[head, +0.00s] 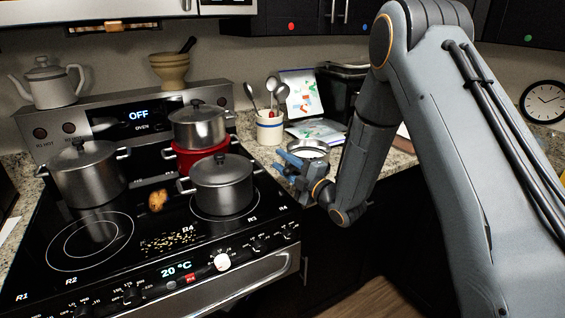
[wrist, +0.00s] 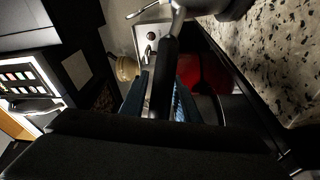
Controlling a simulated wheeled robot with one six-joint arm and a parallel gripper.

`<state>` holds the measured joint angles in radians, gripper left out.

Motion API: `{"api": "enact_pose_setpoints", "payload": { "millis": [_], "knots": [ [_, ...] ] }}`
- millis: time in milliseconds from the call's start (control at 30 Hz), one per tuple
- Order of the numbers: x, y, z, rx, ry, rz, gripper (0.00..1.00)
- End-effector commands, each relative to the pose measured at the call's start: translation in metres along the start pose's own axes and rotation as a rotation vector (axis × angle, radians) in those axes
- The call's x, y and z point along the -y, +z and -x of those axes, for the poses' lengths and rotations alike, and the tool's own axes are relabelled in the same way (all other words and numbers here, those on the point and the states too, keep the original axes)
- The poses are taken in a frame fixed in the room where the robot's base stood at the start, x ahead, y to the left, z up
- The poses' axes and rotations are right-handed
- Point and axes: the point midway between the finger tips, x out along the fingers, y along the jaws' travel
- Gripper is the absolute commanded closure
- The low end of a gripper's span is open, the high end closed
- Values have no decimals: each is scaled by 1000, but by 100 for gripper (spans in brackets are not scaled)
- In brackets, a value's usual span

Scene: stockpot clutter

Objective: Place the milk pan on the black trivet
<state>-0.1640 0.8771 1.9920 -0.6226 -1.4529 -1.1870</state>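The milk pan (head: 309,146) is a small silver pan over the granite counter just right of the stove. My gripper (head: 290,162), with blue fingers, is at its handle side. In the wrist view the pan's dark handle (wrist: 166,62) runs between the blue fingers of my gripper (wrist: 160,98), which look closed on it. The pan's body shows only partly at the top edge (wrist: 232,9). I cannot tell whether the pan touches the counter. I cannot make out the black trivet in either view.
Silver lidded pots stand on the stove: one at left (head: 88,174), one in front (head: 222,184), and one at the back (head: 198,126) above a red pot (head: 187,159). A utensil crock (head: 269,128) stands behind the pan. The front-left burner (head: 90,240) is clear.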

Motion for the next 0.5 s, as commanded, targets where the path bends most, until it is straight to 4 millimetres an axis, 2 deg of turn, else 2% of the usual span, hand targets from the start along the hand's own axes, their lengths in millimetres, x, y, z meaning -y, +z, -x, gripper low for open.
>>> {"api": "enact_pose_setpoints", "payload": {
  "millis": [400,500],
  "knots": [
    [-3,-1,0,0,1,1,62],
    [-2,1,10,2,0,1,62]
  ]
}}
